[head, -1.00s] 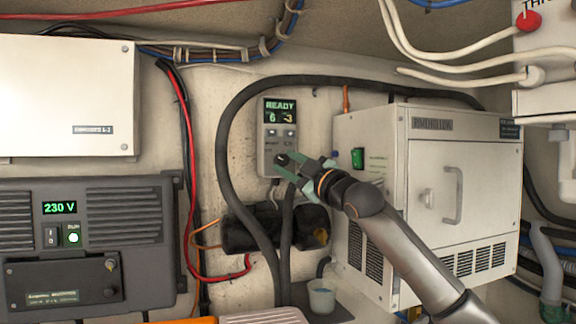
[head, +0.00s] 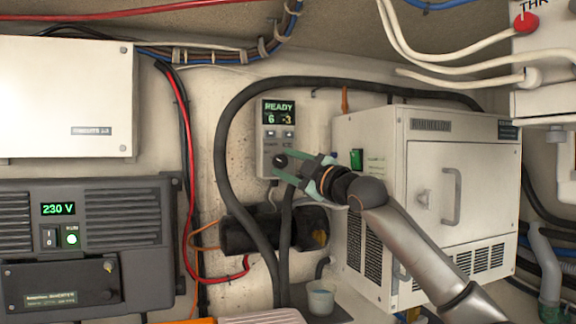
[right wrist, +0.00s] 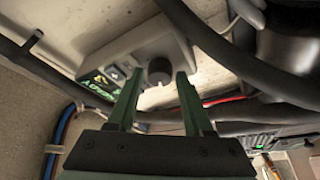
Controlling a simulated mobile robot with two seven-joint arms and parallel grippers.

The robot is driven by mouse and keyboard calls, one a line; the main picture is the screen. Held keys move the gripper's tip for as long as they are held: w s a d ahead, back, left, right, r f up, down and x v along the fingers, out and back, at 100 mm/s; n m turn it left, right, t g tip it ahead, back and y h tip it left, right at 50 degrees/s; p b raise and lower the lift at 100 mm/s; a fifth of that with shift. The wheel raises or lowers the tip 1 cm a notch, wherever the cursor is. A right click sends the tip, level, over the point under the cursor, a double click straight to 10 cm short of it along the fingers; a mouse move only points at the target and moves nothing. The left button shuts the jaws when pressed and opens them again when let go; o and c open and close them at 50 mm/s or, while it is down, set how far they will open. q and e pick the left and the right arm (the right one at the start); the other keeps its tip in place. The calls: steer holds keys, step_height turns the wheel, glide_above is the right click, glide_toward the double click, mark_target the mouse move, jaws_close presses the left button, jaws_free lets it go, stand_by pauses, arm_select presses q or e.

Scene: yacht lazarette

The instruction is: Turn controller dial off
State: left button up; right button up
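The controller (head: 274,137) is a grey box on the back wall with a green screen reading "READY 6 -3". Its dark round dial (head: 280,160) is near its lower end. My right gripper (head: 293,172) is open, its green fingers reaching in from the right at the dial. In the right wrist view the dial (right wrist: 159,71) shows between the two fingertips (right wrist: 158,78), with a gap on each side. Whether the tips are level with the dial in depth, I cannot tell. The pointer on the dial is too small to read. My left gripper is not in view.
A thick black hose (head: 225,130) arches around the controller. A white cabinet (head: 465,150) stands to the right, close to my right arm. A grey inverter (head: 130,270) is at the left. A small cup (head: 320,298) sits below.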

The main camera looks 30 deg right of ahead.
steer(key=shift+o, duration=1.2)
steer(key=shift+s+f, duration=0.15)
steer(key=shift+s, duration=0.2)
steer(key=b+v, duration=0.4)
steer(key=v, duration=0.7)
steer(key=shift+s+b, duration=0.4)
steer(key=shift+d, duration=0.15)
